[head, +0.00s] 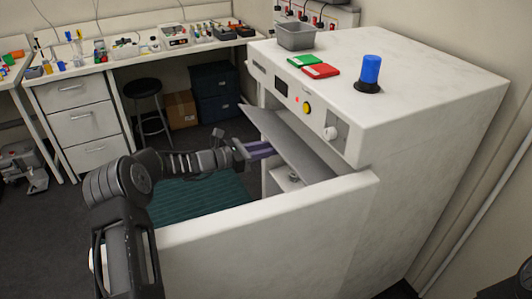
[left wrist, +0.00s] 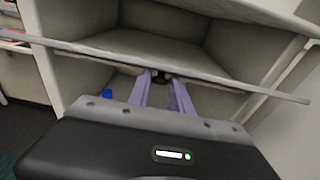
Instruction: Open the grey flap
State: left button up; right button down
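The grey flap (head: 290,145) is on the front of the big white cabinet (head: 430,90), below its control panel. It stands tilted out from the front, with a dark opening behind its near end. My left gripper (head: 262,150) reaches in from the left with its purple fingers at the flap's outer side. In the left wrist view the flap's edge (left wrist: 250,89) crosses above the fingers (left wrist: 161,88). The fingers are apart, with a small dark part between or just beyond their tips. Whether they touch it cannot be told. My right gripper is not in view.
A white panel (head: 260,235) stands in front of the cabinet, close to my left arm. A grey bin (head: 295,36), red and green items (head: 315,66) and a blue lamp (head: 370,72) are on the cabinet top. A stool (head: 145,95) and workbench stand behind; dark floor lies left.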

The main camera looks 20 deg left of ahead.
pick_arm(q)
jog(key=o, duration=0.4)
jog(key=shift+d+f, duration=0.1)
jog(key=b+v, duration=0.2)
jog(key=v, duration=0.6)
jog(key=shift+f, duration=0.1)
dwell(0.4)
